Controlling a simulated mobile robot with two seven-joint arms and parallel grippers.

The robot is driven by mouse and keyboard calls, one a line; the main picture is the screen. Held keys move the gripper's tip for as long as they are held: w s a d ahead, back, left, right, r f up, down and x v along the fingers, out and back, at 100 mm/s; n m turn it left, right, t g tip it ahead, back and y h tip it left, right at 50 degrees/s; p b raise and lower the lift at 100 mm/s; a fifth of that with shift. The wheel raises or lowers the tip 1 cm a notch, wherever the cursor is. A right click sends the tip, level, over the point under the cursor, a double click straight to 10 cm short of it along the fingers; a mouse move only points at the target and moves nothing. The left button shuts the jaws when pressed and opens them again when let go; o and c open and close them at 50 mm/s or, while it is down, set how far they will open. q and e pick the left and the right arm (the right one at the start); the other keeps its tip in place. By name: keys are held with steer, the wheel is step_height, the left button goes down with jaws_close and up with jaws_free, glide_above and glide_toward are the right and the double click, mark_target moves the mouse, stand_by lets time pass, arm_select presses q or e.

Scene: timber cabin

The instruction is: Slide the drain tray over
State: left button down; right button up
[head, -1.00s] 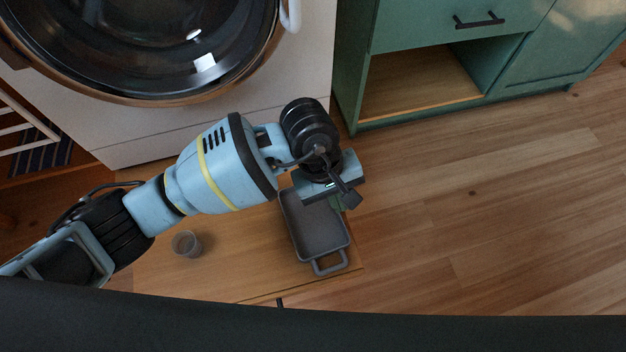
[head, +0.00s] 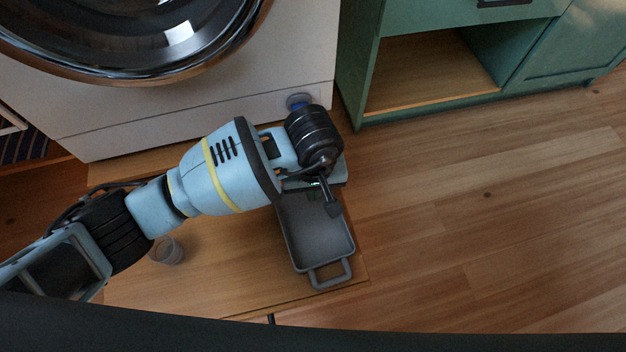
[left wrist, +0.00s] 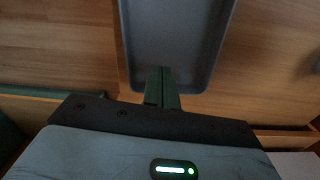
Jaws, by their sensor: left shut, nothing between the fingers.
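The drain tray (head: 318,238) is a shallow grey rectangular pan with a loop handle at its near end. It lies on a low wooden platform (head: 220,268), close to the platform's right edge. My left gripper is over the tray's far end, and its fingertips are hidden in the head view. In the left wrist view, the shut, empty dark green fingers (left wrist: 162,82) overlap the end of the tray (left wrist: 178,40). I cannot tell whether they touch it. My right gripper is not in view.
A clear cup (head: 167,251) stands on the platform left of the tray. A green cabinet (head: 357,60) is at the back right. The floor to the right is clear.

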mark_target(313, 207)
arm_select(q)
step_height(313, 207, down, 5)
steer(key=shift+f+b, duration=0.2)
steer(key=shift+b, duration=0.75)
steer(key=w, duration=0.1)
steer(key=w+b, duration=0.1)
steer(key=w, duration=0.1)
steer(key=shift+w+a+r, duration=0.1)
steer(key=shift+a+r, duration=0.1)
steer(key=shift+a, duration=0.1)
steer(key=shift+w+a+r, duration=0.1)
steer(key=shift+w+r, duration=0.05)
steer(key=shift+w, duration=0.25)
